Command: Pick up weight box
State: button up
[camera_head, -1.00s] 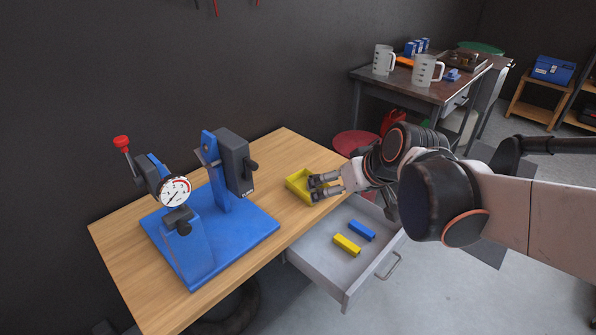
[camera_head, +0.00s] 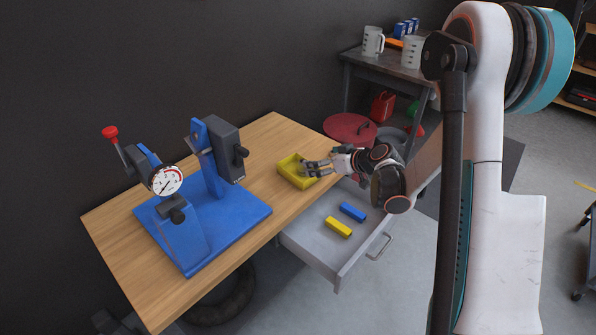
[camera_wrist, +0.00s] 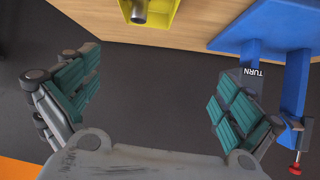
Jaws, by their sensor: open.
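The weight box is most likely the open yellow box (camera_head: 298,182) on the wooden table near its right edge. In the wrist view the yellow box (camera_wrist: 164,12) is cut off by the top edge, with a grey cylindrical piece inside. My gripper (camera_head: 316,168) appears at the right side of the box in the head view, fingers pointing left. It also shows in the wrist view (camera_wrist: 160,95), fingers wide apart with nothing between them. The box lies beyond the fingers there, not between them. Whether a finger touches the box cannot be told.
A blue gauge stand (camera_head: 205,215) fills the table's left and middle. Below the box, an open grey drawer (camera_head: 312,245) holds a yellow block (camera_head: 338,227) and a blue block (camera_head: 353,212). A red round lid (camera_head: 350,128) and a dark workbench (camera_head: 385,66) stand behind.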

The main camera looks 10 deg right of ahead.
jog(key=n+t+y, duration=0.1)
send_near(301, 171)
jog(key=x, duration=0.4)
jog(key=shift+w+a+r, duration=0.1)
jog(key=shift+r, duration=0.1)
jog(key=b+x, duration=0.1)
jog(key=x, duration=0.1)
jog(key=b+x, duration=0.1)
jog(key=x, duration=0.1)
jog(key=shift+a+f, duration=0.15)
jog(key=shift+f, duration=0.2)
jog(key=shift+w+a+f+b, duration=0.1)
jog(key=shift+w+a+b, duration=0.1)
jog(key=shift+w+b, duration=0.2)
jog(key=shift+c, duration=0.6)
jog(key=c, duration=0.8)
